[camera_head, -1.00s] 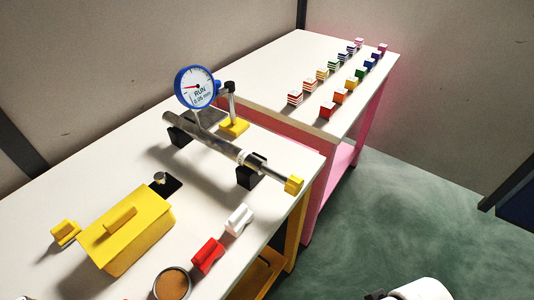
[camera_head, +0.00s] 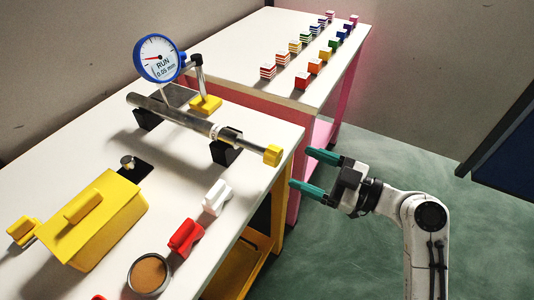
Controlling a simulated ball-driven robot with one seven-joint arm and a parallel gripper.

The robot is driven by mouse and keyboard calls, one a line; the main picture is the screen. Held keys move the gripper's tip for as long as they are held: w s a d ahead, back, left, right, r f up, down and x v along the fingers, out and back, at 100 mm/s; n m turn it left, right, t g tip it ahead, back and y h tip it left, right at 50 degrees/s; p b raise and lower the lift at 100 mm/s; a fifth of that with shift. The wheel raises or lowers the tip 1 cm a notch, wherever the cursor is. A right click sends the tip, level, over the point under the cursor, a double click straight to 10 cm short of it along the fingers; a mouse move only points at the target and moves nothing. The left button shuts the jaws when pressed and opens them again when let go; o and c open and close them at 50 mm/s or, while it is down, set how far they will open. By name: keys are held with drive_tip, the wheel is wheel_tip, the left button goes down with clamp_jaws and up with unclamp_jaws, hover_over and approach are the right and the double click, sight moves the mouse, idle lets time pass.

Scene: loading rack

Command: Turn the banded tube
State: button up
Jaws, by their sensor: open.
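The metal tube (camera_head: 176,116) lies slantwise on two black supports on the near white table. It has a dark band (camera_head: 228,136) near its right end and a yellow square knob (camera_head: 272,155) at its tip. A blue-rimmed dial gauge (camera_head: 158,58) reading "RUN 0.05 mm" stands over the tube on a yellow-based post (camera_head: 204,103). My gripper (camera_head: 307,169) is open and empty, its two green fingers pointing left toward the yellow knob. It is to the right of the knob, apart from it, beyond the table's edge.
A yellow lidded box (camera_head: 92,230), a white block (camera_head: 217,197), a red block (camera_head: 186,236) and a round brown-filled dish (camera_head: 149,273) stand on the near table. A pink-framed table (camera_head: 262,45) behind holds two rows of coloured cubes. Green floor is open at right.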

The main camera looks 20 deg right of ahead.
drive_tip(key=p+x, duration=0.2)
drive_tip(key=x, duration=0.8)
drive_tip(key=shift+a, duration=0.1)
drive_tip(key=shift+f, duration=0.1)
drive_tip(key=c, duration=1)
